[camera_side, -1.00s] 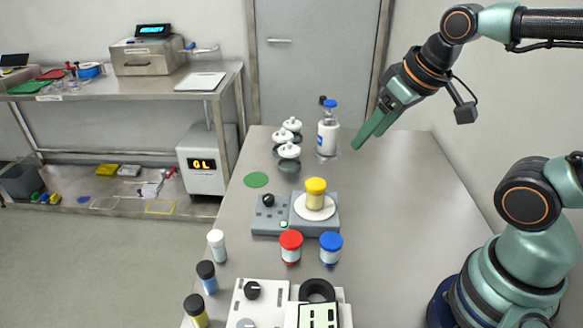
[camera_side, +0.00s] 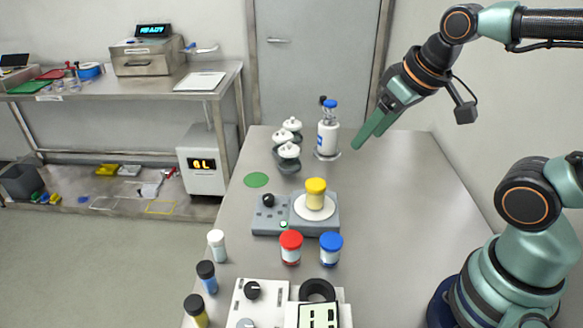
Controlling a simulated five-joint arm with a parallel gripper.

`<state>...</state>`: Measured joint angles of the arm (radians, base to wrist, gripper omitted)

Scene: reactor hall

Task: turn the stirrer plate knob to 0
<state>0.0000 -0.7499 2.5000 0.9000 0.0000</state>
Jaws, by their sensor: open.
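The stirrer plate (camera_side: 268,226) is a grey unit in the middle of the steel table. Its black knob (camera_side: 268,200) sits on the left part of the panel; its pointer is too small to read. A small green light (camera_side: 284,224) glows at the front of the panel. A yellow-capped jar (camera_side: 315,194) stands on the round white plate (camera_side: 328,212) at the unit's right. My gripper (camera_side: 366,138) is open and empty. It hangs in the air above and behind the unit, to its right, apart from everything.
Red-capped (camera_side: 291,248) and blue-capped (camera_side: 331,249) jars stand close in front of the unit. A white bottle (camera_side: 327,138) and several white-topped items (camera_side: 289,151) stand behind. Vials (camera_side: 207,277) line the left edge. A white device with another knob (camera_side: 252,290) is nearest. The table's right side is clear.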

